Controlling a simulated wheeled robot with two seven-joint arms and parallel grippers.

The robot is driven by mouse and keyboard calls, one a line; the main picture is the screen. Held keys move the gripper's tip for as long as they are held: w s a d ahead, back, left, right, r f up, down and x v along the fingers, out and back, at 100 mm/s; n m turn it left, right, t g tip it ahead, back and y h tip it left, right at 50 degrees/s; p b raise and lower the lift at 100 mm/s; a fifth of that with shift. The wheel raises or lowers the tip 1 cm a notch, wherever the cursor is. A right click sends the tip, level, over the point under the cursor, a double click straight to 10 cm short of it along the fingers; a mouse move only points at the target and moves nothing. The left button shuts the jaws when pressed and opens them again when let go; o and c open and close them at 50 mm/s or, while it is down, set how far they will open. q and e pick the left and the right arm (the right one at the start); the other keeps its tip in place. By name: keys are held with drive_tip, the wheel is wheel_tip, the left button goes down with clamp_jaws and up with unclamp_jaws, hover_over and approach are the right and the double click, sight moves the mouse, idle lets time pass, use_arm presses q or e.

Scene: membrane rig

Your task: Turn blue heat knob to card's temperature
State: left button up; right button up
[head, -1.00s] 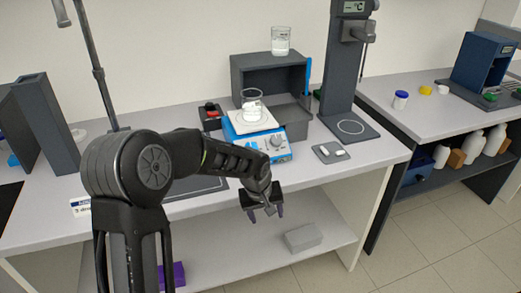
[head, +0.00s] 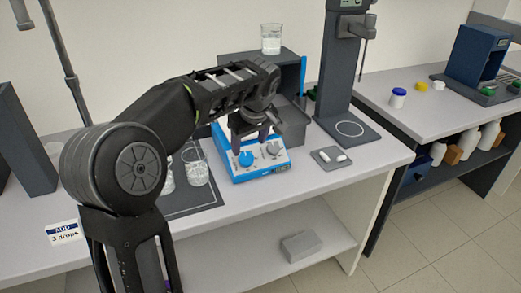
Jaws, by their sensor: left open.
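The blue heat knob (head: 246,159) is on the front left of the blue and white hotplate (head: 262,172), beside a grey knob (head: 272,149). My left gripper (head: 254,137) is open and points down over the hotplate, just above and behind the knobs. It looks apart from the blue knob, though the exact gap is hard to judge. The gripper and forearm hide most of the plate top, and the beaker seen there earlier is hidden. A card (head: 63,232) on the left of the bench reads "ADD 3 drops"; no temperature is legible on it. My right gripper is out of view.
Glass beakers (head: 197,170) stand on a dark mat left of the hotplate. A grey box (head: 292,121) stands behind, with a beaker (head: 271,39) on top. A stand (head: 345,80) and a small tray (head: 326,164) with white pieces are to the right.

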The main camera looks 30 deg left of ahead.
sight(246, 157)
use_arm(q)
drive_tip(key=p+x, duration=0.1)
drive_tip(key=x, duration=0.6)
drive_tip(key=shift+s+a+f, duration=0.1)
drive_tip(key=shift+a+f, duration=0.1)
drive_tip(key=shift+c, duration=0.3)
drive_tip(key=c, duration=1.3)
clamp_jaws()
